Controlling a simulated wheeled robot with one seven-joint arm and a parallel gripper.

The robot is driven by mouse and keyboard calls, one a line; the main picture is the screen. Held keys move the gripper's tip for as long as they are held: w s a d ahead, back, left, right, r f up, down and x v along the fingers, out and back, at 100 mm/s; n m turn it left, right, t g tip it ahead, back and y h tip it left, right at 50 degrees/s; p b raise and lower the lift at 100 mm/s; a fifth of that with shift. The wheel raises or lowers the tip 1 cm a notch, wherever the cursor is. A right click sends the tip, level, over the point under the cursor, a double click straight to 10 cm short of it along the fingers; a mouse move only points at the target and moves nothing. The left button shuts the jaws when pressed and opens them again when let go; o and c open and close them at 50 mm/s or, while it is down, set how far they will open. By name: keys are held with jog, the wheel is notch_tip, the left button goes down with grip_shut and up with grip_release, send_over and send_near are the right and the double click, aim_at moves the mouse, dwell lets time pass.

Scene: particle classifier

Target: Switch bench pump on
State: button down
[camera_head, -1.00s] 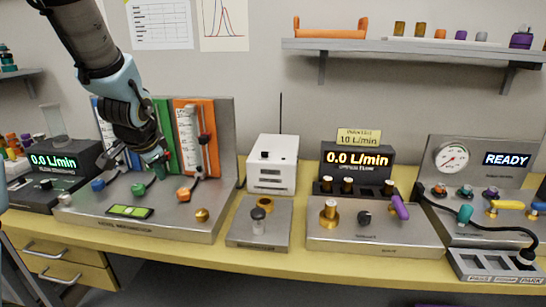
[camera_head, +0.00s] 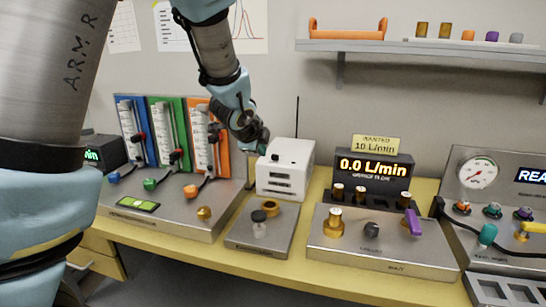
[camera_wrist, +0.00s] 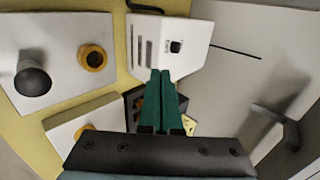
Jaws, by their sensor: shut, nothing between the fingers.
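The likely bench pump is a white box (camera_head: 285,182) with dark slots on its front, standing at the back of the bench; no label on it is readable. A small black switch (camera_wrist: 175,46) shows on the box in the wrist view; its on or off position is too small to tell. My gripper (camera_head: 263,142) is at the box's upper left back edge in the head view. In the wrist view, its teal fingers (camera_wrist: 163,78) are shut and empty, with their tips just below the box's edge. I cannot tell whether they touch it.
A flowmeter panel (camera_head: 160,215) with blue, green and orange columns stands left. A small plate (camera_head: 258,245) with a dark knob and brass ring lies in front of the box. A display (camera_head: 372,167) reading 0.0 L/min stands right. A thin antenna (camera_head: 297,118) rises behind the box.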

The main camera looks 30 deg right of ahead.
aim_at(274, 159)
jog(key=p+x, duration=0.3)
jog(key=x, duration=0.7)
jog(key=shift+w, duration=0.1)
jog(key=shift+w+d+r+p, duration=0.15)
jog(key=shift+w+d+p, duration=0.95)
jog(key=shift+w+p, duration=0.1)
jog(key=shift+w+d, duration=0.2)
jog(key=shift+d, duration=0.05)
